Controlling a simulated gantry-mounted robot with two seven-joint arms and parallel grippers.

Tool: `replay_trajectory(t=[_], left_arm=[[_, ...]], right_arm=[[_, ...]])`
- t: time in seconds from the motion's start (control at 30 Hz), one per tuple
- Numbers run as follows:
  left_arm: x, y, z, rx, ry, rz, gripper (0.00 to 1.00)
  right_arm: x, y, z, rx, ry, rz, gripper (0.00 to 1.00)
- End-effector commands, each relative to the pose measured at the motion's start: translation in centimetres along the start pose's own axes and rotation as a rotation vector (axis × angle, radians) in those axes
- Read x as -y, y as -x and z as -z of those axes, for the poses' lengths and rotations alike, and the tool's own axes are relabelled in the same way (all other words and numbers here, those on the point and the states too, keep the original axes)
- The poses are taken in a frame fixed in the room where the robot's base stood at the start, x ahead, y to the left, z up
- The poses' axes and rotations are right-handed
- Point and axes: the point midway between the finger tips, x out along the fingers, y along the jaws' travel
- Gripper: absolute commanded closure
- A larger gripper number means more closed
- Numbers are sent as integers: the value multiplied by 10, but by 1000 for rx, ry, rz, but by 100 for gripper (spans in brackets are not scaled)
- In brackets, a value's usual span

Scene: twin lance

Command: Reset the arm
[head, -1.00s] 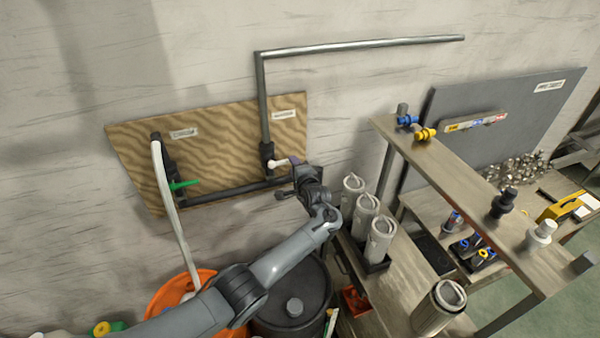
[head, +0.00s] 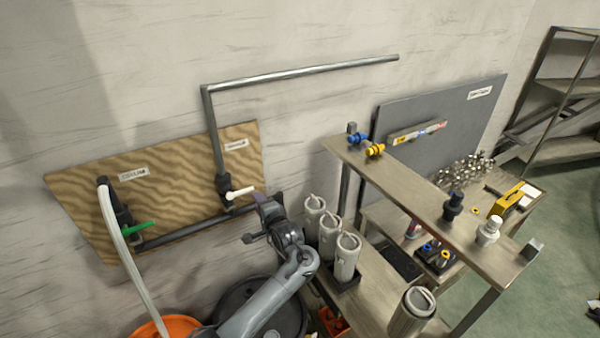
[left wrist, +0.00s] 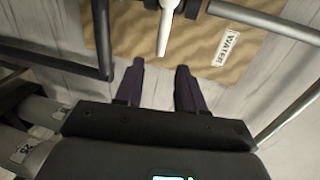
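My left gripper (head: 262,200) is close to the wall board, just right of and slightly below the tip of a white valve handle (head: 241,193). In the left wrist view the two dark purple fingers (left wrist: 158,82) stand apart with nothing between them. The white handle (left wrist: 164,32) lies beyond the fingertips, apart from them, beside a label reading WATER (left wrist: 226,47). My right gripper is in neither view.
A green-handled valve (head: 140,228) and white hose (head: 122,236) are on the wavy-patterned board (head: 82,188). Grey canisters (head: 347,257) stand close right of my arm. A raised wooden shelf (head: 410,188) is farther right. A dark drum (head: 283,312) and orange bucket (head: 165,326) are below.

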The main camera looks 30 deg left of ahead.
Motion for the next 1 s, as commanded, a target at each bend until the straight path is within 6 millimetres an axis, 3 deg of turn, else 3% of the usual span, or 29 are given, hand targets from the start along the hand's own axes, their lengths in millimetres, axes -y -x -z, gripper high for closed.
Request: replay_trajectory(t=[0.17, 0.27, 0.43, 0.57, 0.7, 0.8, 0.9, 1.0], left_arm=[[-19, 0, -7, 5, -25, -15, 61], [-50, 2, -20, 14, -68, -40, 61], [-139, 11, -70, 40, -182, -114, 61], [-210, 37, -119, 5, -253, -190, 61], [-269, 79, -157, -96, -259, -329, 61], [-298, 119, -179, -176, -198, -462, 61], [-311, 168, -196, -249, -99, -619, 61], [-304, 219, -208, -302, 11, -782, 61]], right_arm=[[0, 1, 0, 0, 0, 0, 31], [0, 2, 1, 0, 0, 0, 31], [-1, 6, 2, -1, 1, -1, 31], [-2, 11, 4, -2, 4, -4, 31], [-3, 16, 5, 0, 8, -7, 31], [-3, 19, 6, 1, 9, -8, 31], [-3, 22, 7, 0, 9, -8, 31], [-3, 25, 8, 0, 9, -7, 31]])
